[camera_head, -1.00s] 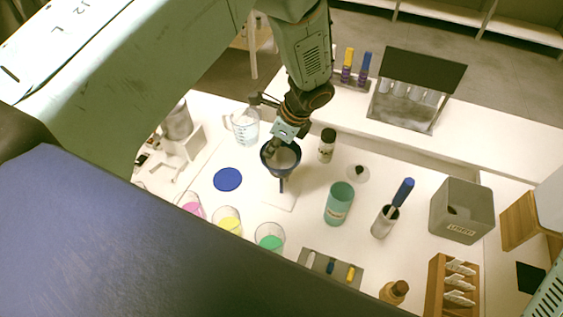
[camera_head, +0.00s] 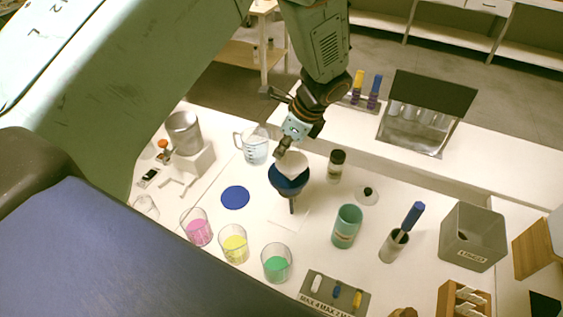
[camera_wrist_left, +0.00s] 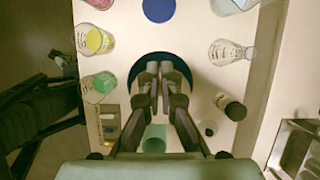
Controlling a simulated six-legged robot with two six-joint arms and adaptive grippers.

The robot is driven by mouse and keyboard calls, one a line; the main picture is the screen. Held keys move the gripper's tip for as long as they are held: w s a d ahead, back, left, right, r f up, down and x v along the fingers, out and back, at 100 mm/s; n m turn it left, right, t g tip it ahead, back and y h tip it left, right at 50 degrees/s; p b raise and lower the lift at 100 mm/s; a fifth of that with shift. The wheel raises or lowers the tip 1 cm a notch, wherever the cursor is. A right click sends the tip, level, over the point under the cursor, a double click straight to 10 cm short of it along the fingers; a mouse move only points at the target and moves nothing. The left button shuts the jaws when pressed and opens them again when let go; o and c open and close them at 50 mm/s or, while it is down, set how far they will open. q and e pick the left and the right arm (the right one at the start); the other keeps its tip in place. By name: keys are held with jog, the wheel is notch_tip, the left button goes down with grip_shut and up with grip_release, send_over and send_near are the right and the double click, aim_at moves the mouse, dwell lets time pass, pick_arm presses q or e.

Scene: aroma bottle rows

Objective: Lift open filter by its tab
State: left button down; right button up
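The white filter (camera_head: 291,164) stands partly above the rim of the dark blue funnel (camera_head: 288,186) in the head view; its lower part is hidden inside the funnel. My left gripper (camera_head: 283,150) reaches down from above, its fingertips at the filter's upper edge. In the left wrist view, the two fingers (camera_wrist_left: 153,80) are close together over the funnel (camera_wrist_left: 178,66). They appear shut on the filter's tab, though the tab itself is too small to make out. My right gripper is not in view.
A measuring jug (camera_head: 255,147) and a dark-capped bottle (camera_head: 336,166) stand close to the funnel. A blue disc (camera_head: 235,197) lies to its left. Beakers of pink (camera_head: 197,229), yellow (camera_head: 234,245) and green (camera_head: 276,264) stand in front. A teal cup (camera_head: 346,227) is at right.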

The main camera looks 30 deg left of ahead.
pick_arm(q)
notch_tip(320, 180, up, 4)
jog(key=shift+f, duration=0.1)
notch_tip(320, 180, up, 3)
jog(key=p, duration=0.2)
jog(key=shift+a+f+p, duration=0.1)
jog(key=shift+f+p, duration=0.1)
jog(key=shift+p, duration=0.1)
notch_tip(320, 180, up, 3)
jog(key=shift+f+p, duration=0.15)
jog(key=shift+p, duration=0.95)
notch_tip(320, 180, up, 5)
jog(key=shift+f, duration=0.15)
jog(key=shift+s+f, duration=0.1)
jog(key=shift+s, duration=0.1)
